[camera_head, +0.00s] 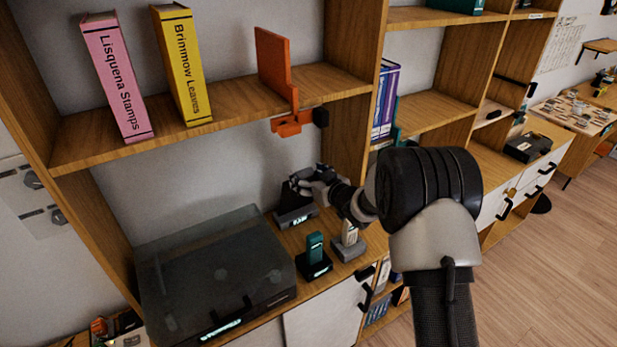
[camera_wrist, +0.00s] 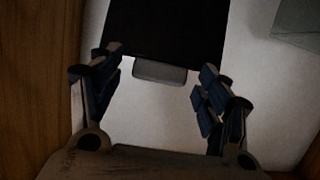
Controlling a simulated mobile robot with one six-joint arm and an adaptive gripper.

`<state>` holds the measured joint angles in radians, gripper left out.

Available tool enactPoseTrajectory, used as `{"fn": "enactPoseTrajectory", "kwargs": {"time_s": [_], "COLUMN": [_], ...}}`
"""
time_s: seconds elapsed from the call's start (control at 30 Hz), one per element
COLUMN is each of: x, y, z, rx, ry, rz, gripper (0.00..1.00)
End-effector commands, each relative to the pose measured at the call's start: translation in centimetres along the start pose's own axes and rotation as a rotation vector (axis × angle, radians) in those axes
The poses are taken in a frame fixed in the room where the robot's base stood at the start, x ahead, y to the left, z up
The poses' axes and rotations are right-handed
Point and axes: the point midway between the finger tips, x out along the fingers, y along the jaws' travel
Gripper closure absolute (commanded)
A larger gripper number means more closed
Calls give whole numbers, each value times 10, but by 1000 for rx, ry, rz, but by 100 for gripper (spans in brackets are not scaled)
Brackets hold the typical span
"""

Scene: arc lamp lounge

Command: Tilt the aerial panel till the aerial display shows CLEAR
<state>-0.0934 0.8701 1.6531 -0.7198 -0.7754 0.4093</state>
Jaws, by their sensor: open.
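My gripper (camera_head: 312,180) is over the back of the cabinet top, at a dark device (camera_head: 290,217) with a small lit display on its front. The display's short text is too small to read surely. In the wrist view a black panel (camera_wrist: 168,28), likely the aerial panel, has a grey tab (camera_wrist: 159,72) at its lower edge. My open fingers (camera_wrist: 160,78) stand on either side of the tab, with gaps and no visible contact. In the head view my gripper and arm partly hide the device, and the panel's tilt cannot be told.
A teal handset-like thing on a black base (camera_head: 314,262) and a grey device (camera_head: 348,246) stand in front. A record player with a dark lid (camera_head: 215,270) is to the left. An orange bracket (camera_head: 290,122) hangs from the shelf above; a wooden upright (camera_head: 350,140) is close behind right.

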Motion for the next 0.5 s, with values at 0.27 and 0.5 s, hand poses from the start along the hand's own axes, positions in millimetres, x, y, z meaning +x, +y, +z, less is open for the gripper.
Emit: {"fn": "enactPoseTrajectory", "kwargs": {"time_s": [0.27, 0.5], "x": [-8, -54], "y": [1, 1], "z": [-1, -2], "rx": [-1, 0], "ry": [2, 1], "rz": [1, 3], "gripper": [30, 30]}}
